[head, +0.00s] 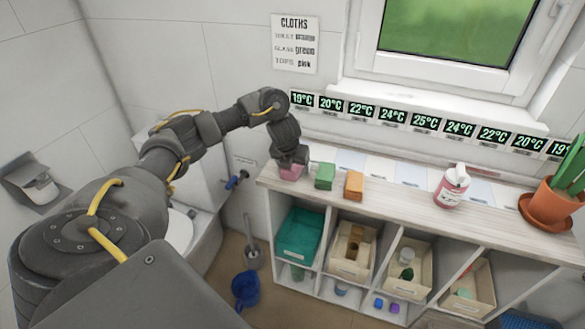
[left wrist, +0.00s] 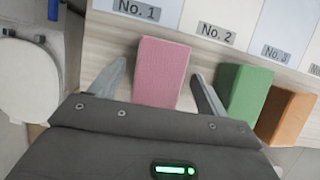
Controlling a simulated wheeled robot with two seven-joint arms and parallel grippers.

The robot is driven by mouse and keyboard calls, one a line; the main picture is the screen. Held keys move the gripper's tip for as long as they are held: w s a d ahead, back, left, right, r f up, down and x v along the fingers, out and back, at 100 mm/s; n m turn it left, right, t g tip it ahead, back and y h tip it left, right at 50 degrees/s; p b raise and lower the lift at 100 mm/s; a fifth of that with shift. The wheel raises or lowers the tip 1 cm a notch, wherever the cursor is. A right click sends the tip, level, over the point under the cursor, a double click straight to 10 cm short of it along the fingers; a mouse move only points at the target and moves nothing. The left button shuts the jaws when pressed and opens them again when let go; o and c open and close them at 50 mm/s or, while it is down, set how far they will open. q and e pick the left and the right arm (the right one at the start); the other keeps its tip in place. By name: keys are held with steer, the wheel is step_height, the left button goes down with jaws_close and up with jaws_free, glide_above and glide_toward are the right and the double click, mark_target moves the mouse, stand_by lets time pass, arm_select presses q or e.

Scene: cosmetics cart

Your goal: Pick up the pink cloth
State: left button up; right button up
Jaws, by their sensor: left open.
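The pink cloth (head: 290,173) is a block-shaped piece at the left end of the shelf top. In the left wrist view the pink cloth (left wrist: 161,72) stands between the two fingers of my left gripper (left wrist: 160,85). The fingers are open, one on each side of it, with a gap showing on both sides. In the head view my left gripper (head: 291,158) is right above the pink cloth and hides part of it. My right gripper is in neither view.
A green cloth (head: 325,176) and an orange cloth (head: 354,185) stand close to the right of the pink one. A pink-labelled bottle (head: 451,187) and a potted plant (head: 549,203) stand further right. Numbered panels, No. 1 (left wrist: 137,10) among them, lie behind the cloths.

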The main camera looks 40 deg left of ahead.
arm_select(q)
steer(key=shift+c, duration=0.2)
steer(key=c, duration=1)
steer(key=shift+r, duration=0.1)
steer(key=shift+r, duration=0.35)
steer(key=r+p, duration=0.1)
steer(key=r, duration=0.2)
steer(key=r+p, duration=0.1)
steer(key=r, duration=0.1)
steer(key=shift+s+d+p, duration=0.3)
steer(key=shift+p, duration=0.05)
steer(key=s+r, duration=0.1)
steer(key=d+r+p, duration=0.1)
steer(key=s+d+r+p, duration=0.1)
steer(key=r, duration=0.1)
steer(key=shift+s, duration=0.3)
steer(key=shift+s+d+r+p, duration=0.35)
steer(key=shift+s+d+r, duration=0.25)
steer(key=shift+s+d, duration=0.6)
steer(key=shift+s+d+r+p, duration=0.35)
steer(key=shift+s+d+r, duration=0.4)
steer(key=shift+s, duration=0.6)
steer(key=shift+s+d+r+p, duration=0.35)
steer(key=shift+s+d+r, duration=0.1)
steer(key=shift+s+d, duration=0.8)
